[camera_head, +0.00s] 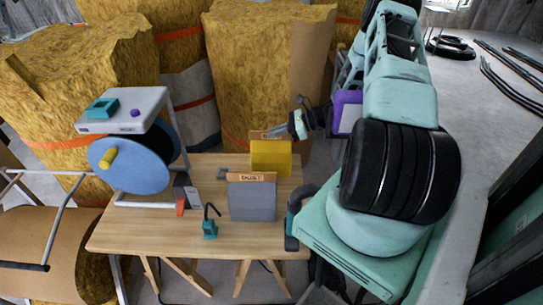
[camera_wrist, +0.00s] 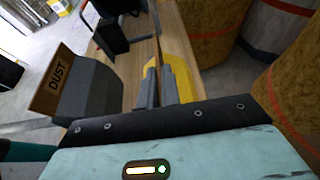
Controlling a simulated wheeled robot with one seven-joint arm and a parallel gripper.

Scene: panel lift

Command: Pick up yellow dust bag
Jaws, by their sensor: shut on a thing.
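The yellow dust bag (camera_head: 271,160) stands upright at the back right of the wooden table, with a brown cardboard collar at its top. My gripper (camera_head: 291,130) reaches in from the right and meets the bag at its upper right edge. In the wrist view my gripper (camera_wrist: 160,88) is shut on the yellow dust bag (camera_wrist: 182,75), seen nearly edge-on by the fingers. The fingers hide part of it. Whether the bag touches the table is hard to tell.
A grey dust bag (camera_head: 252,202) marked DUST stands just in front; it is at left in the wrist view (camera_wrist: 90,90). A blue reel (camera_head: 128,163), a small teal tool (camera_head: 210,229) and a dark grey box (camera_head: 186,192) are left on the table (camera_head: 150,232). Insulation rolls (camera_head: 255,70) stand behind.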

